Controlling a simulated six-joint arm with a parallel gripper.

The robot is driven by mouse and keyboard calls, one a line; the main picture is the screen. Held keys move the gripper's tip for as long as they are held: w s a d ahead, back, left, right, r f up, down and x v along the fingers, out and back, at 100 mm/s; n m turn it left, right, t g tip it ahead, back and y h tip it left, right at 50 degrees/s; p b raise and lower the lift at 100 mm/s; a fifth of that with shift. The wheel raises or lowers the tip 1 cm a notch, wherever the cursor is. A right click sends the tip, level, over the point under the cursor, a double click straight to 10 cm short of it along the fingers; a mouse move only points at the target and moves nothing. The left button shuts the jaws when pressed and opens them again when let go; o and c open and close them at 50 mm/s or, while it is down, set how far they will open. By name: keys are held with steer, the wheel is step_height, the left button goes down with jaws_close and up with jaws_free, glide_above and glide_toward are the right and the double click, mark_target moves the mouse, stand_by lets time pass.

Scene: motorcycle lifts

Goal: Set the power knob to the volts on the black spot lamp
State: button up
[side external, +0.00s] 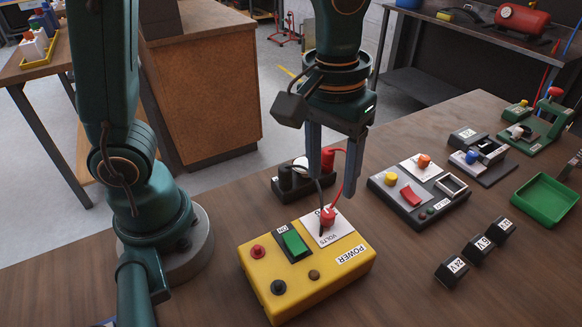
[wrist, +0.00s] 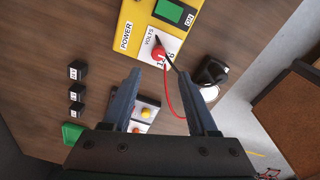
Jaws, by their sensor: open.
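The yellow power box (side external: 309,277) stands on the table, with a green ON switch (side external: 294,243). Its red power knob (side external: 328,216) sits on a white plate marked VOLTS; the knob also shows in the wrist view (wrist: 158,53). Some figures show beside the knob, partly hidden, and its exact setting is not readable. My gripper (side external: 333,184) is open and empty above the knob, fingers pointing down on either side of it and apart from it. A black device (wrist: 212,73) with a white round face, possibly the spot lamp, stands behind the box; no voltage is readable on it.
Red and black leads run near the knob. Black blocks (side external: 475,249) with volt labels, one reading 24V, stand at right. Wood is clear in front of the blocks.

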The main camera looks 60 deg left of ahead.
mark_target(327, 214)
steer(key=shift+s+d+f+g, duration=0.1)
steer(key=shift+d+f+g, duration=0.1)
steer(key=shift+f, duration=0.25)
steer(key=shift+s+d+f+g, duration=0.1)
steer(key=shift+d+f, duration=0.05)
steer(key=shift+f, duration=2.8)
jaws_close()
